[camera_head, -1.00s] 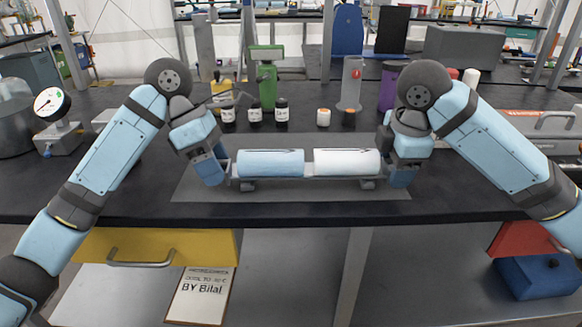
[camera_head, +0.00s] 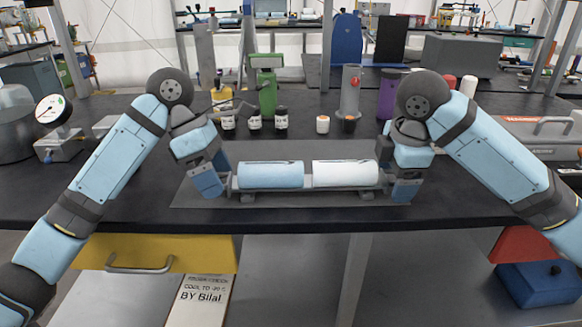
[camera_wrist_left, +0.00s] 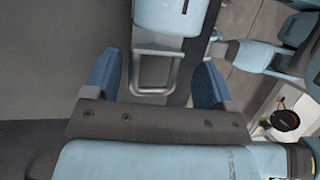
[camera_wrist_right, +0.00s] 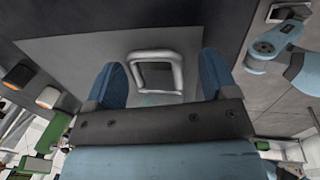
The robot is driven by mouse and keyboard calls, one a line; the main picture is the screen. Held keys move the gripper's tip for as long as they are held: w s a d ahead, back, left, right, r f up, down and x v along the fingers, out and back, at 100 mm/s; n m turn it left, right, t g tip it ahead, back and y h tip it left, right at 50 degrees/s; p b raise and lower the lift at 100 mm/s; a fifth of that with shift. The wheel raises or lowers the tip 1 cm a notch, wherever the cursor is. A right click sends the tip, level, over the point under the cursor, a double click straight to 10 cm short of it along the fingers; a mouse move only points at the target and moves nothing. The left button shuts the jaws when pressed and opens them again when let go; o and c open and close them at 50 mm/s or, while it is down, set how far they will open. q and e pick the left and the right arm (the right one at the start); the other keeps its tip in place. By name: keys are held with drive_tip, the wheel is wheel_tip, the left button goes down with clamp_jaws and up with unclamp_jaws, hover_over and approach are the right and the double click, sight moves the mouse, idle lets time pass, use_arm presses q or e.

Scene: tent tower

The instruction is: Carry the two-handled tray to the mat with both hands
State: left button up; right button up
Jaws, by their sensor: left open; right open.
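The grey two-handled tray (camera_head: 305,189) carries a blue roll (camera_head: 270,175) and a white roll (camera_head: 345,174) side by side. It appears to stand level on the grey mat (camera_head: 290,203), well inside its edges. My left gripper (camera_head: 215,187) is open at the tray's left end. The left wrist view shows a square handle (camera_wrist_left: 152,77) between its parted fingers, with gaps on both sides. My right gripper (camera_head: 400,189) is open at the right end. The right wrist view shows the other handle (camera_wrist_right: 156,72) between its parted fingers. Finger contact with the handles is not visible.
A gauge (camera_head: 54,110) is at the left. The black bench's front edge lies just before the mat.

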use_arm(q)
drive_tip(key=v, duration=0.2)
drive_tip(key=w+v, duration=0.1)
drive_tip(key=v, duration=0.1)
drive_tip(key=shift+a, duration=0.25)
use_arm(e)
drive_tip(key=shift+w+a+f, duration=0.1)
drive_tip(key=shift+w+f, duration=0.3)
drive_tip(key=shift+w, duration=0.05)
drive_tip(key=shift+s+r, duration=0.15)
drive_tip(key=shift+r, duration=0.2)
use_arm(q)
drive_tip(key=r, duration=0.2)
drive_tip(key=a+r, duration=0.1)
drive_tip(key=shift+s+r, duration=0.1)
drive_tip(key=shift+r, duration=0.3)
use_arm(e)
wheel_tip(320, 180, up, 12)
drive_tip(key=s, duration=0.2)
drive_tip(key=shift+f, duration=0.25)
